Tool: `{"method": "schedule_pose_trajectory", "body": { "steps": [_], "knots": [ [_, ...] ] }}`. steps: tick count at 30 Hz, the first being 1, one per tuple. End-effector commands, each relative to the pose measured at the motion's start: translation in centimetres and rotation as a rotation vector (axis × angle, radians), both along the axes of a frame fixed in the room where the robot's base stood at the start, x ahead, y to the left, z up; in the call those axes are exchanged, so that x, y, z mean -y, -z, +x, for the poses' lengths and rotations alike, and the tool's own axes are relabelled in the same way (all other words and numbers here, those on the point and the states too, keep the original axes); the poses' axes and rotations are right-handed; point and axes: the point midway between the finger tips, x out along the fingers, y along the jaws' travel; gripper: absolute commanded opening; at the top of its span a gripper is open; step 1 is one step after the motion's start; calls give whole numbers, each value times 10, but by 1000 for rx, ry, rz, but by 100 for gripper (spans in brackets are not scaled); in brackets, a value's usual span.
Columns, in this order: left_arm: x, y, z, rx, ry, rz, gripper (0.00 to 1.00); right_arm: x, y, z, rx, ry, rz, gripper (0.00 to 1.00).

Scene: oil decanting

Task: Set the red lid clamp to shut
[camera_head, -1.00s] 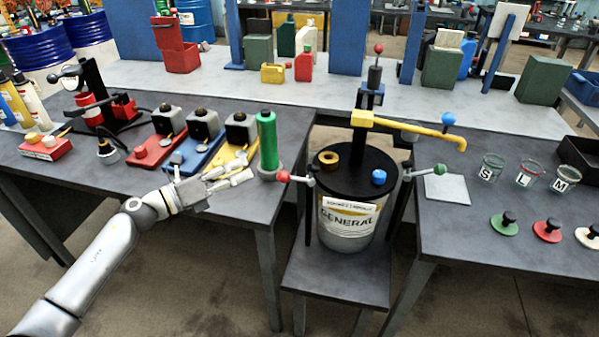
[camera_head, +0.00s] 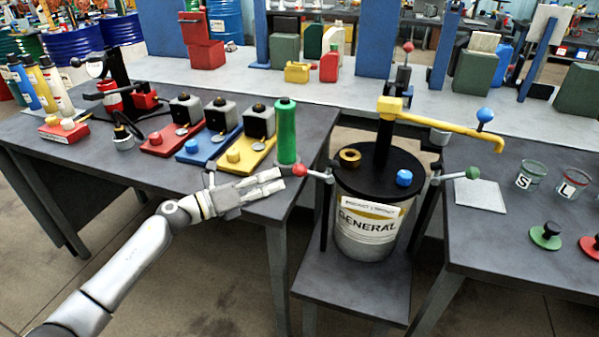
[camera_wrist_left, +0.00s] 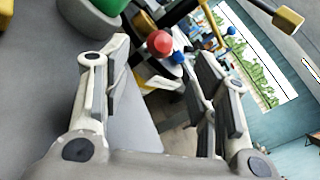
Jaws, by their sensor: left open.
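The red lid clamp is a lever with a red ball knob (camera_head: 299,170) at the left side of the black drum lid (camera_head: 378,168). The lid sits on a white drum (camera_head: 367,237) labelled GENERAL. My left gripper (camera_head: 276,181) is open and empty, just left of the red knob and apart from it. In the left wrist view the red knob (camera_wrist_left: 160,43) appears ahead, between and beyond the open fingers (camera_wrist_left: 165,95). A green-knobbed clamp (camera_head: 473,173) sticks out on the drum's right side. My right gripper is not in view.
A green cylinder (camera_head: 287,130) stands at the table edge close to my left gripper. A yellow pump spout (camera_head: 445,125) and a blue cap (camera_head: 404,177) are above the lid. A low stand (camera_head: 350,287) carries the drum.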

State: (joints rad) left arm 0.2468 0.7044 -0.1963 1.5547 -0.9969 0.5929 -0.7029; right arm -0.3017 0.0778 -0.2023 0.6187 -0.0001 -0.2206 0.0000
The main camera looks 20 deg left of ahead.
Motion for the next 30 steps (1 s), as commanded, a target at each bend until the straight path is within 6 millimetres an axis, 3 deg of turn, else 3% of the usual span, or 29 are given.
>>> {"method": "schedule_pose_trajectory", "body": {
  "steps": [13, 26, 30],
  "knots": [
    [51, -1, 58, 0, 0, -2, 54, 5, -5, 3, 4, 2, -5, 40],
    [60, -1, 67, 0, 1, 1, 54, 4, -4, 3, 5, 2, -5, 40],
    [60, -1, 67, 0, 1, 1, 40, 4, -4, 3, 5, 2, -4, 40]
  ]
}}
